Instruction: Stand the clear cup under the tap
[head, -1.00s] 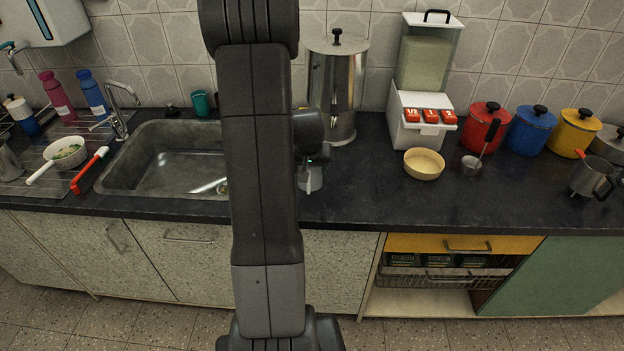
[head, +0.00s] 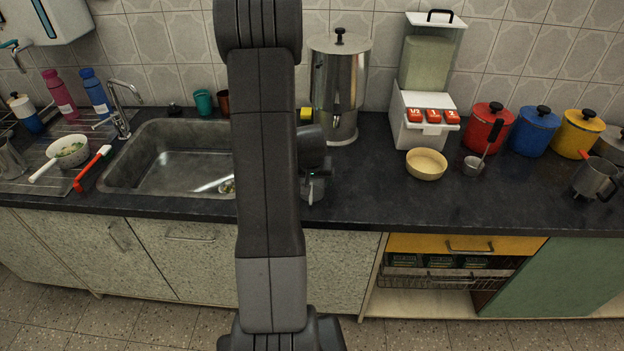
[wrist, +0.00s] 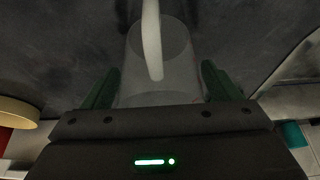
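The clear cup (wrist: 178,75) looks translucent grey with a pale curved strip, likely its handle, in the wrist view. It lies between the two green-padded fingers of my gripper (wrist: 161,82), with a thin gap seeming to show at each side. In the head view my gripper is down at the counter behind my arm, right of the sink, and only part of the cup (head: 312,190) shows there. A chrome gooseneck tap (head: 122,100) stands at the sink's left back corner.
The sink (head: 165,165) is left of my arm. A steel urn (head: 338,85) stands behind my gripper, near a yellow block (head: 305,114). A green tumbler (head: 203,102) and a brown one (head: 222,102) stand behind the sink. A cream bowl (head: 426,164) is to the right, with clear counter between.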

